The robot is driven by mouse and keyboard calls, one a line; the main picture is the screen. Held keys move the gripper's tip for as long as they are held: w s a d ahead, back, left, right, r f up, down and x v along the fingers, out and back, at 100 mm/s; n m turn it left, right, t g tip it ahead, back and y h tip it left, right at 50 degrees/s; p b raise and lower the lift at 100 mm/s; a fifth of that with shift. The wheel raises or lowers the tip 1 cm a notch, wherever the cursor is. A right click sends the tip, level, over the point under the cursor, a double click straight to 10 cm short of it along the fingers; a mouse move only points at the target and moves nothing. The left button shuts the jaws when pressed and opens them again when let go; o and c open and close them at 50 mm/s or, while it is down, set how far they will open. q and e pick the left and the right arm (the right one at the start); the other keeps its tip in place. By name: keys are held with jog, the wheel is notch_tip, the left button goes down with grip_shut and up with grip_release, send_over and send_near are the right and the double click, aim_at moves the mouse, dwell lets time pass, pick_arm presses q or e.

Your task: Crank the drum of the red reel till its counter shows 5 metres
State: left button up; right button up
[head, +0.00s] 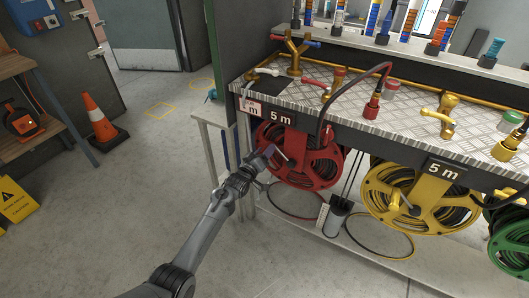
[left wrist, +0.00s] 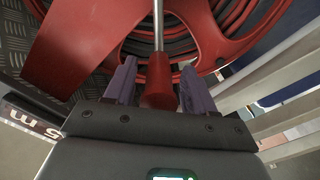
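The red reel (head: 303,160) hangs under the bench, with dark hose on its drum. Its crank handle, a red grip (left wrist: 159,82) on a metal rod (left wrist: 158,25), shows in the left wrist view. My left gripper (head: 266,158) is at the reel's left front. In the wrist view its purple fingers (left wrist: 159,88) stand open on either side of the grip, with a gap at each side. A black plate reading "5 m" (head: 281,117) sits above the red reel. A white tag with "m" (head: 251,108) is left of it; its figure is hard to read. My right gripper is out of view.
A yellow reel (head: 420,197) with its own "5 m" plate (head: 443,170) and a green reel (head: 508,240) hang to the right. Taps and hose fittings stand on the metal bench top (head: 335,98). A bench leg is close left of my gripper. The floor in front is clear.

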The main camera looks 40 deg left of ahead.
pick_arm(q)
jog(key=shift+s+d+r+p, duration=0.1)
jog(key=shift+s+p, duration=0.3)
jog(key=s+d+p, duration=0.1)
jog(key=s+p, duration=0.4)
jog(key=s, duration=0.5)
jog(key=shift+d, duration=0.3)
